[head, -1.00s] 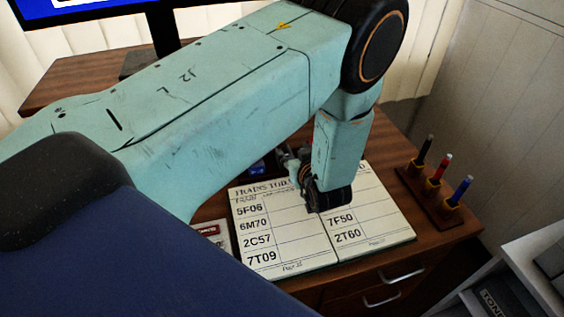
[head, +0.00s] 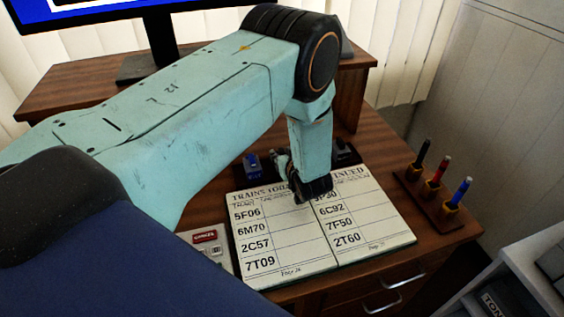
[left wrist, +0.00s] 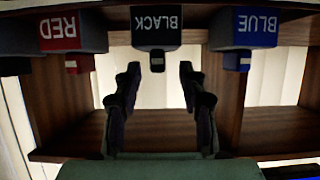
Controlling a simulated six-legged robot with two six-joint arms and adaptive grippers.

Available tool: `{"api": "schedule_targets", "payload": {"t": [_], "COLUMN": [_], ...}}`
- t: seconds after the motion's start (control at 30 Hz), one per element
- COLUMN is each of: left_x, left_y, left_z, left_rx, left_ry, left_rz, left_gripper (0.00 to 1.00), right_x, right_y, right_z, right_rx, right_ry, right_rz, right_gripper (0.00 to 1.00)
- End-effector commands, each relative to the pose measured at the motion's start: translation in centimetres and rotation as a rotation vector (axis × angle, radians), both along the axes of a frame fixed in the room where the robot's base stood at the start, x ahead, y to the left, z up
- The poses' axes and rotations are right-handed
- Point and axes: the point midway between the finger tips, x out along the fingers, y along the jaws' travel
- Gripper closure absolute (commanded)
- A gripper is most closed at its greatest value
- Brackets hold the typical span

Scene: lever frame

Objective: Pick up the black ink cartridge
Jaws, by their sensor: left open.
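The black ink cartridge (left wrist: 157,25) is labelled BLACK, upside down, at the top middle of the left wrist view. A small black tab (left wrist: 157,60) sticks out below it. My left gripper (left wrist: 157,76) is open and empty, its two dark fingers apart on either side of the line of that tab. I cannot tell whether they touch it. In the head view my left gripper (head: 283,160) is beyond the open book, partly hidden by its own wrist. The black cartridge is hidden there behind the arm. My right gripper is not in view.
The red cartridge (left wrist: 68,32) and blue cartridge (left wrist: 243,28) flank the black one; the blue one also shows in the head view (head: 253,165). The open book (head: 285,250) lies in front. A pen stand (head: 440,205) is at right, a monitor (head: 95,8) at back left.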

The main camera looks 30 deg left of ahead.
Motion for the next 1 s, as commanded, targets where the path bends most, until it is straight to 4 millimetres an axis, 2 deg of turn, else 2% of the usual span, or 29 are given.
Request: {"api": "schedule_targets", "payload": {"t": [0.07,0.53,1.0], "left_x": [0.06,0.04,0.09], "left_y": [0.05,0.02,0.02], "left_z": [0.0,0.0,0.31], "left_rx": [0.0,-0.001,0.0], "left_ry": [0.0,-0.001,-0.001], "left_rz": [0.0,0.0,0.0], "left_gripper": [0.59,0.99,1.0], "right_x": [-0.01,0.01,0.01], "right_y": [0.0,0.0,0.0], "right_z": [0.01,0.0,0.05], "right_rx": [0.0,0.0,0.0], "right_ry": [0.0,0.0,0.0], "right_rz": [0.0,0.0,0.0], "right_gripper": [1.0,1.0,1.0]}}
